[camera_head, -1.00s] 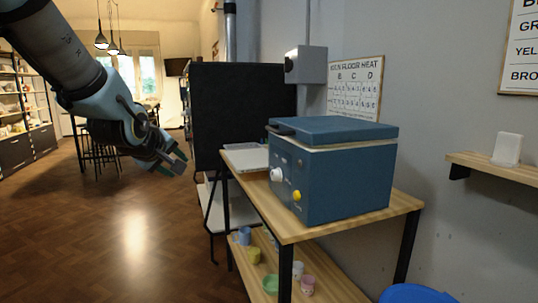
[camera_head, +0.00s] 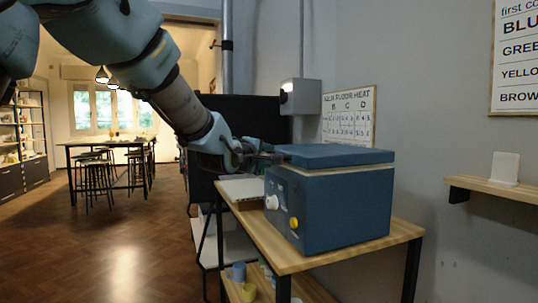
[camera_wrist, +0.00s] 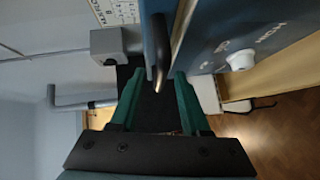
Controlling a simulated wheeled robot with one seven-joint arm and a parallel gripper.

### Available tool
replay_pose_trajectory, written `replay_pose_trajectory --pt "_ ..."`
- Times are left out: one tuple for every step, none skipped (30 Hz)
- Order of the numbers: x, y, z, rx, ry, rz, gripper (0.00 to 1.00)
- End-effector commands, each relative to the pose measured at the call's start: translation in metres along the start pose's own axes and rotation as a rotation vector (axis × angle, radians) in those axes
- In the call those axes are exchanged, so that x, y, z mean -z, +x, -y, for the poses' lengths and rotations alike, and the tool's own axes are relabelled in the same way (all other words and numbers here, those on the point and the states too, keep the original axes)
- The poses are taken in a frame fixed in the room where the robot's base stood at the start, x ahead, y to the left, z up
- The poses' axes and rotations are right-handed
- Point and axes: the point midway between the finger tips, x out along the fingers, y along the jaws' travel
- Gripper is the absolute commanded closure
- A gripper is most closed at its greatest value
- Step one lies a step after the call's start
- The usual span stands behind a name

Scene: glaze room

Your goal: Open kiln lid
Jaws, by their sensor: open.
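The kiln (camera_head: 330,212) is a blue box with a white knob and a yellow knob on its front. Its flat blue lid (camera_head: 335,155) is shut, with a pale seam under it. My gripper (camera_head: 268,157) is at the lid's front left edge, level with the lid. In the wrist view my open green fingers (camera_wrist: 158,78) point at the lid edge. The dark lid handle (camera_wrist: 159,60) reaches into the gap between the fingertips, with no clear contact on either finger. In the head view my gripper mostly hides the handle.
The kiln stands on a wooden table (camera_head: 262,232) with a lower shelf holding cups. A grey wall box (camera_head: 301,97) and a chart (camera_head: 349,117) are behind it. A wall shelf (camera_head: 495,189) is at the right. The floor at the left is open.

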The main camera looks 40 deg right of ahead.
Motion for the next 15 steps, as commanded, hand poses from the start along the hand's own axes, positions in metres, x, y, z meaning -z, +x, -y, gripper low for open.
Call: replay_pose_trajectory --pt "-0.001 0.006 -0.001 0.001 0.0 0.001 0.54" --pt "-0.001 0.009 -0.001 0.001 0.0 0.001 0.54" --pt "-0.001 0.011 -0.001 0.0 0.0 0.001 0.54" --pt "0.0 0.013 -0.001 0.0 0.0 0.001 0.54" --pt "0.0 0.015 0.0 0.0 0.0 0.001 0.54" --pt "0.0 0.016 0.0 0.001 0.0 0.0 0.54" --pt "0.0 0.017 0.0 0.001 0.0 0.0 0.54" --pt "0.0 0.017 0.0 0.001 0.0 0.0 0.54" --pt "0.0 0.017 0.0 0.0 0.0 0.0 0.54" --pt "0.0 0.017 0.0 0.0 0.0 0.0 0.54" --pt "0.0 0.017 0.001 0.001 0.0 0.0 0.54" --pt "0.0 0.017 0.001 0.0 0.0 0.0 0.54" --pt "0.0 0.017 0.001 0.001 0.0 0.0 0.54" --pt "0.0 0.017 0.001 0.001 0.0 0.0 0.54" --pt "0.0 0.017 0.001 0.001 0.0 0.0 0.56"
